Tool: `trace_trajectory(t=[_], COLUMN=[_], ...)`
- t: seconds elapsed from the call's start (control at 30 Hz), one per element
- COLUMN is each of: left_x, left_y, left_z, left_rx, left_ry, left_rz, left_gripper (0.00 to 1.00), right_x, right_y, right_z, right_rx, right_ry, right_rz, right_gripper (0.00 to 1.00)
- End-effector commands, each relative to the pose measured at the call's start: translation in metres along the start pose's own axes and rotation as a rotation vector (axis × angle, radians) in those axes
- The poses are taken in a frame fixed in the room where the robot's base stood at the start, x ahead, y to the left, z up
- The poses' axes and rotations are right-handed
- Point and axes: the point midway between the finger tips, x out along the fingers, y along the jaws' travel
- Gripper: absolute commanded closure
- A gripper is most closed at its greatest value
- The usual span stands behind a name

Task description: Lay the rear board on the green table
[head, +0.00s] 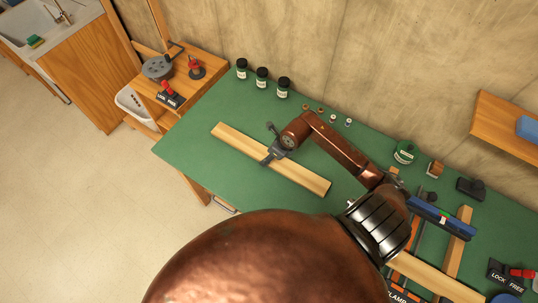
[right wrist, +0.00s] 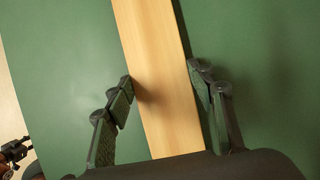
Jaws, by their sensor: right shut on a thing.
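A pale wooden board (head: 235,138), apparently the rear board, lies level along the middle of the green table (head: 195,135). My right gripper (head: 269,158) is shut on it near its middle. In the right wrist view the fingers (right wrist: 163,76) close on both long edges of the board (right wrist: 160,60). I cannot tell whether the board touches the table or is just above it. A dark jointed part at the left edge of the right wrist view looks like my left gripper (right wrist: 16,151); its jaw state is unclear. It does not show in the head view.
Several dark jars (head: 262,77) and small pegs stand along the wall.

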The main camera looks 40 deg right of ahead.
Motion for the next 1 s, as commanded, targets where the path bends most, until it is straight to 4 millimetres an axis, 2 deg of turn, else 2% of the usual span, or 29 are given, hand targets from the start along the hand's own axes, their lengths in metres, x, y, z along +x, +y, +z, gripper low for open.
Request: trace_trajectory(t=[0.27, 0.63, 0.77, 1.0], left_x=[0.000, -0.001, -0.001, -0.001], left_y=[0.000, 0.000, 0.000, 0.000], left_z=[0.001, 0.000, 0.000, 0.000], left_rx=[0.000, 0.000, 0.000, 0.000], left_ry=[-0.001, 0.000, 0.000, 0.000], left_rz=[0.000, 0.000, 0.000, 0.000], left_gripper=[0.60, 0.60, 0.60, 0.60], right_x=[0.000, -0.006, -0.025, -0.076], right_y=[0.000, -0.001, -0.001, -0.001], right_z=[0.000, 0.000, 0.000, 0.000], right_rx=[0.000, 0.000, -0.003, -0.003], right_ry=[0.001, 0.000, 0.000, 0.001], right_rz=[0.000, -0.001, -0.003, -0.003], right_gripper=[0.32, 0.32, 0.32, 0.32])
